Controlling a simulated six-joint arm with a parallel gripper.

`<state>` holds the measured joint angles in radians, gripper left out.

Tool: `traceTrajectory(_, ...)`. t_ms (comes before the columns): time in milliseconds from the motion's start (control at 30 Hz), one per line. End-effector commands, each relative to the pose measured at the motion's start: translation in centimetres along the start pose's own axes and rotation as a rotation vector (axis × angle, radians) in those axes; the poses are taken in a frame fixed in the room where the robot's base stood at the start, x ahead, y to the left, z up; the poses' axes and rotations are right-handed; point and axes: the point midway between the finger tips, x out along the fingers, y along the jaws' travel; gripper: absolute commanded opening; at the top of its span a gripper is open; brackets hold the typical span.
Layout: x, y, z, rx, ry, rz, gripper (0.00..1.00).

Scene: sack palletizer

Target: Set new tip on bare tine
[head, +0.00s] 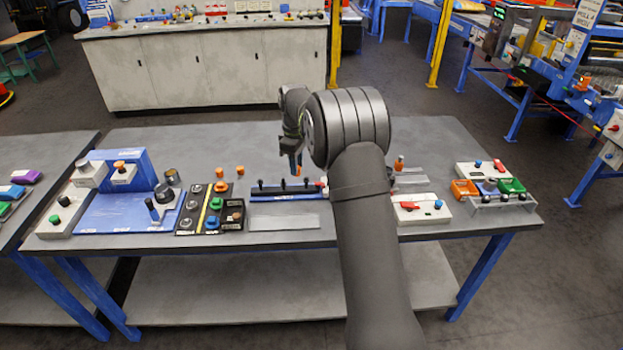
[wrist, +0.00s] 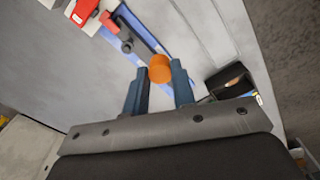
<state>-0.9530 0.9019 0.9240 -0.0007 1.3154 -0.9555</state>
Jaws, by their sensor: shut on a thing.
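My gripper (head: 295,162) hangs over the back of the blue tine rack (head: 290,197) in the middle of the table. In the wrist view its two blue fingers (wrist: 158,88) are shut on an orange tip (wrist: 160,68), held above the grey tabletop. The rack carries several dark upright tines (head: 283,186) and a red part (head: 324,189) at its right end. In the wrist view part of the rack (wrist: 147,36) shows beyond the tip, with a dark tine (wrist: 126,45). I cannot tell which tine is bare.
Loose orange pieces stand behind the button panel (head: 211,209) left of the rack. A blue fixture (head: 112,213) stands further left. A white switch box (head: 420,208) and orange and green bins (head: 511,186) lie to the right. A grey plate (head: 284,222) lies before the rack.

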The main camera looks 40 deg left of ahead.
Motion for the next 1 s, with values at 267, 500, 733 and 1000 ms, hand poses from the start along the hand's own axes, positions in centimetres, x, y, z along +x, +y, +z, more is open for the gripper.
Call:
traceTrajectory(267,-0.1,1.9,-4.8,-0.001,0.0,0.001,0.03)
traceTrajectory(500,0.0,2.1,-5.9,0.001,0.0,0.0,0.03)
traceTrajectory(733,1.1,2.1,-5.9,0.001,-0.001,-0.001,0.03)
traceTrajectory(1000,3.4,2.1,-5.8,0.001,-0.001,-0.001,0.03)
